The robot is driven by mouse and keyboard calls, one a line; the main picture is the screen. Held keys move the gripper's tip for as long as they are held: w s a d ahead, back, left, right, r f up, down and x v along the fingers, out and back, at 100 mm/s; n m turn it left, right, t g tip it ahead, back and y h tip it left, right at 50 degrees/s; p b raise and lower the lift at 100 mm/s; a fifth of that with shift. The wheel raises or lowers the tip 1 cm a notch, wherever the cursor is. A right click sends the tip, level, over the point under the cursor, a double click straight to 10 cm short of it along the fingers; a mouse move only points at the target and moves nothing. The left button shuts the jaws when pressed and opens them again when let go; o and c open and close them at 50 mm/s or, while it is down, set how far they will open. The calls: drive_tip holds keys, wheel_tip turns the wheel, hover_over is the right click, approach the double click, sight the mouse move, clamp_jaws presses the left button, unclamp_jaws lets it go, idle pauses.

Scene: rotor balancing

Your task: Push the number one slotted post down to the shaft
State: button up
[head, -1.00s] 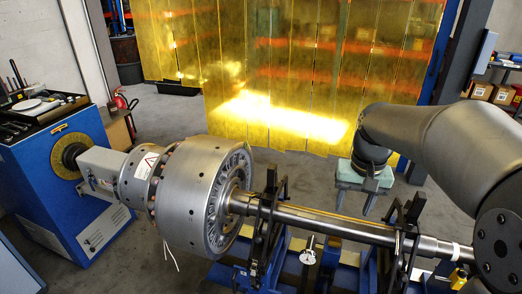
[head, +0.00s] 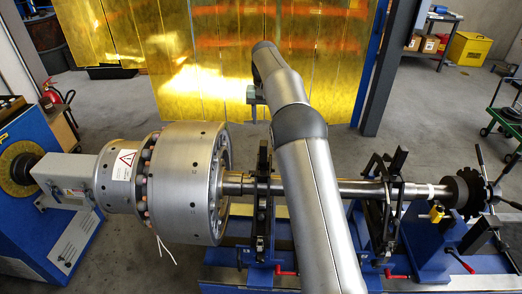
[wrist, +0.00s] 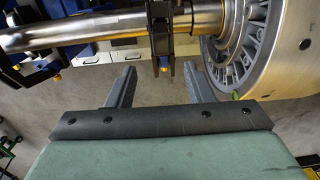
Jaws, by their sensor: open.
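The steel shaft (head: 345,187) runs right from the large rotor (head: 185,185). A dark slotted post (head: 262,205) stands at the shaft near the rotor, and a second (head: 392,205) stands farther right. I cannot read a number on either. My gripper (head: 255,112) is beyond the shaft and partly hidden by my arm. In the wrist view my gripper (wrist: 160,87) is open and empty, its two grey fingers apart. Beyond them a dark post (wrist: 160,35) crosses the shaft (wrist: 90,27) close to the rotor (wrist: 245,50), between the fingers in the picture and apart from them.
My arm reaches across the shaft between the two posts. A blue stand (head: 460,232) and a dark toothed disc (head: 466,192) are at the shaft's right end. A yellow curtain (head: 190,60) hangs behind. Grey floor (head: 440,110) is open at the back right.

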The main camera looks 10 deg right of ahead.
sight(264, 155)
wheel_tip(264, 155, down, 14)
drive_tip(key=shift+a+f+p, duration=0.1)
drive_tip(key=shift+p, duration=0.55)
clamp_jaws()
drive_tip(key=shift+f+b, duration=0.95)
drive_tip(key=shift+f, duration=0.5)
drive_tip(key=shift+r, duration=0.1)
unclamp_jaws()
